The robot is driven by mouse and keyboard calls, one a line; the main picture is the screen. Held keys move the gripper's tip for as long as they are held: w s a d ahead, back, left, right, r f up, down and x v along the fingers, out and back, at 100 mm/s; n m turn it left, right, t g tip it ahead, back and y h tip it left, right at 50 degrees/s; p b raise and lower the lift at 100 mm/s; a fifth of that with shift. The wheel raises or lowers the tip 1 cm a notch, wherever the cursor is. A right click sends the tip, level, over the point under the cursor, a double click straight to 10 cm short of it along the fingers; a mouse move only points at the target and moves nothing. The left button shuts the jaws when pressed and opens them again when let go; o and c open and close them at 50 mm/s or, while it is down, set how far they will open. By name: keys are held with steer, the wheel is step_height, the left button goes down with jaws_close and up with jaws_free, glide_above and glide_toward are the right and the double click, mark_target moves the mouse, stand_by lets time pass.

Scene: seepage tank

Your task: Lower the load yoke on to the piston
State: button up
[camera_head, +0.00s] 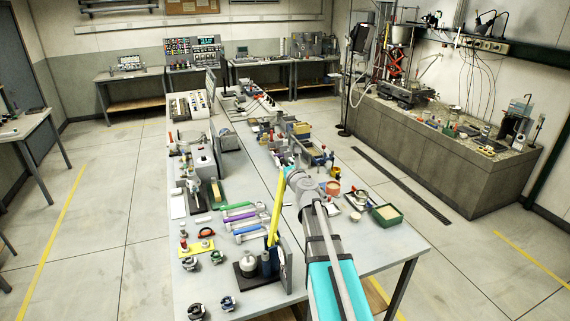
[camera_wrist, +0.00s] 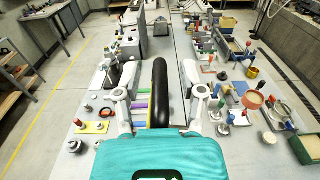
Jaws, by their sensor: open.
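My gripper (camera_wrist: 159,92) is open, its two pale fingers spread apart in the wrist view. A long black round-ended bar (camera_wrist: 160,80) shows between them; I cannot tell how close it is or whether they touch it. In the head view my gripper (camera_head: 290,174) is over the middle of the bench, near the top of a slanted yellow lever (camera_head: 276,212). The lever rises from a dark-based unit (camera_head: 249,267) with a pale round top. I cannot tell for sure which parts are the load yoke and piston.
The grey bench (camera_head: 370,245) is crowded. Coloured tubes (camera_head: 242,220) and a yellow mat (camera_head: 197,246) lie on the left; a green tray (camera_head: 387,214) stands on the right.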

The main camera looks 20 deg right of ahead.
jaws_close()
stand_by(0.3)
stand_by(0.4)
